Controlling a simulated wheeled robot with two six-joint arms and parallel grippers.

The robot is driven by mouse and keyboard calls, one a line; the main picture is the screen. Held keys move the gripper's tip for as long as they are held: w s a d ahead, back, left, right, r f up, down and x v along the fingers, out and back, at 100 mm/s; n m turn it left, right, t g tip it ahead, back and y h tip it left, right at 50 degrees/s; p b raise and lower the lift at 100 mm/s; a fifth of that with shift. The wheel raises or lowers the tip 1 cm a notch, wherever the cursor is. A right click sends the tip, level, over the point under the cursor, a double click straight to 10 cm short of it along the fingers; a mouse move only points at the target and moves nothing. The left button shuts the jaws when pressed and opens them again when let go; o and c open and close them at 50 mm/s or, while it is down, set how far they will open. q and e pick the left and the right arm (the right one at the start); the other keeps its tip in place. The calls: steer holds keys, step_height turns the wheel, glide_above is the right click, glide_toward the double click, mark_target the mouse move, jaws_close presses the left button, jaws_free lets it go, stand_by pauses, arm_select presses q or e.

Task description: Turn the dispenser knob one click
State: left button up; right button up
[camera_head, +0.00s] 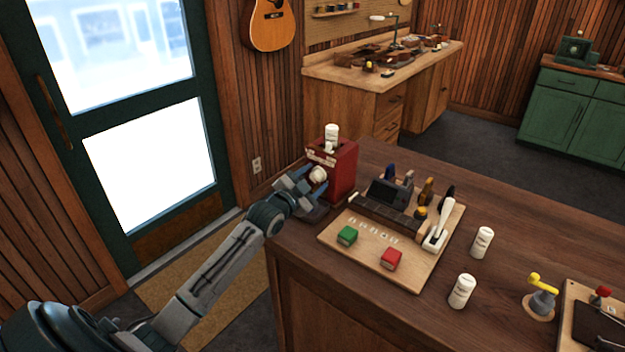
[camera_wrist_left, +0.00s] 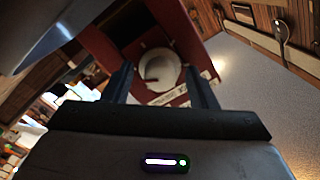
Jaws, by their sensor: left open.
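The red dispenser (camera_head: 343,163) stands at the counter's far left corner, with a white bottle (camera_head: 332,134) on top. Its round cream knob (camera_head: 318,173) is on the face towards my left arm. My left gripper (camera_head: 311,181) is at that face, open, with its fingers on either side of the knob. In the left wrist view the knob (camera_wrist_left: 160,68) lies between and beyond the two dark fingers (camera_wrist_left: 161,84). I cannot tell whether either finger touches it. My right gripper is not in view.
Two white bottles (camera_head: 482,242) (camera_head: 462,291) and a yellow-handled device (camera_head: 541,292) stand further right. The counter's front edge is free.

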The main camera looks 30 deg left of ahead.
arm_select(q)
steer(key=shift+c, duration=0.4)
steer(key=c, duration=0.7)
steer(key=shift+o, duration=0.2)
